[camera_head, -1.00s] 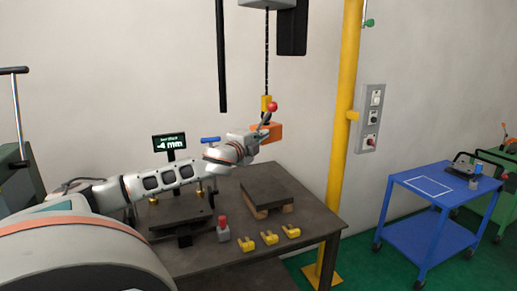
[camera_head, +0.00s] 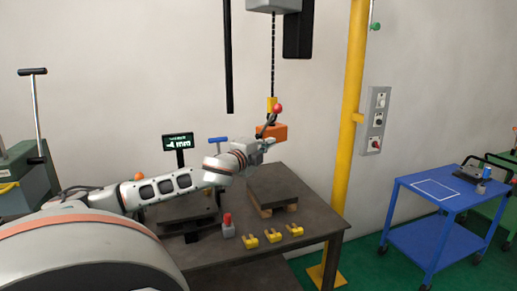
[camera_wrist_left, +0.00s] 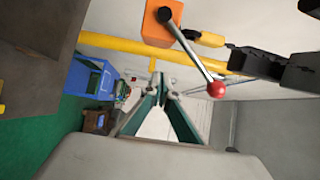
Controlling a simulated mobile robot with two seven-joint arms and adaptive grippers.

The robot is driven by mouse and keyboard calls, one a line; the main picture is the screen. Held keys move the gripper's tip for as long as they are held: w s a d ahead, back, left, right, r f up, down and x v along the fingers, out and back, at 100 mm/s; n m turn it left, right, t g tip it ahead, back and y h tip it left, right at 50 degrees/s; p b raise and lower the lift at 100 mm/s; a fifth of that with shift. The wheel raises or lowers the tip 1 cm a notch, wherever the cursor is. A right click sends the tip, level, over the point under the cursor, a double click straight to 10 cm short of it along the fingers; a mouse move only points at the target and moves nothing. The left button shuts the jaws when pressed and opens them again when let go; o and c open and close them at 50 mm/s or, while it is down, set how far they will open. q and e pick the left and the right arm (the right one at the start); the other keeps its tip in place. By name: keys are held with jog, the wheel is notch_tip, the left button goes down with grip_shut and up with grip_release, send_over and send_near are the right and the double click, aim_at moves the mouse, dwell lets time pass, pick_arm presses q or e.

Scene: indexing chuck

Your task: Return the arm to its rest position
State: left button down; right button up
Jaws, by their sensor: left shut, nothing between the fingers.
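My left arm reaches in from the left over the dark work table (camera_head: 300,240). My left gripper (camera_head: 268,144) is shut and empty, just in front of and below the orange block (camera_head: 272,132). The block hangs from a chain under the yellow hook (camera_head: 272,104) and has a lever with a red ball (camera_head: 279,108). In the left wrist view the shut fingers (camera_wrist_left: 158,82) stand apart from the orange block (camera_wrist_left: 160,24); the red ball (camera_wrist_left: 216,89) is to their right. My right gripper is not in view.
A dark plate (camera_head: 275,186) lies on wooden supports on the table. Several yellow clamps (camera_head: 270,239) and a grey block with a red top (camera_head: 228,228) lie in front. A yellow post (camera_head: 348,120) stands at right, with a blue cart (camera_head: 440,190) beyond.

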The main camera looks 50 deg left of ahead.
pick_arm(q)
jog(key=shift+a+p+v, duration=0.2)
jog(key=shift+p+v, duration=0.15)
jog(key=shift+v, duration=2.45)
jog(key=s+d+f+n+g, duration=0.2)
jog(key=s+d+f, duration=0.15)
jog(key=f, duration=0.65)
jog(key=s+d+f+n+g+y, duration=0.1)
jog(key=s+d+f+g, duration=0.3)
jog(key=f, duration=0.5)
jog(key=s+d+f+n+g, duration=0.1)
jog(key=s+d+f+n, duration=0.1)
jog(key=s+f, duration=0.6)
jog(key=s+d+f+n+g+h, duration=0.1)
jog(key=s+d+f+g, duration=0.2)
jog(key=d, duration=0.5)
jog(key=s+d+f+n+h, duration=0.1)
jog(key=s+d+f, duration=0.2)
jog(key=d+f, duration=0.45)
jog(key=w+d+f+n+t+h, duration=0.1)
jog(key=d+f+n+t+h, duration=0.2)
jog(key=d+f, duration=1)
jog(key=d+h, duration=0.3)
jog(key=shift+d+f+t, duration=0.2)
jog(key=shift+d+t, duration=0.05)
jog(key=shift+t, duration=0.05)
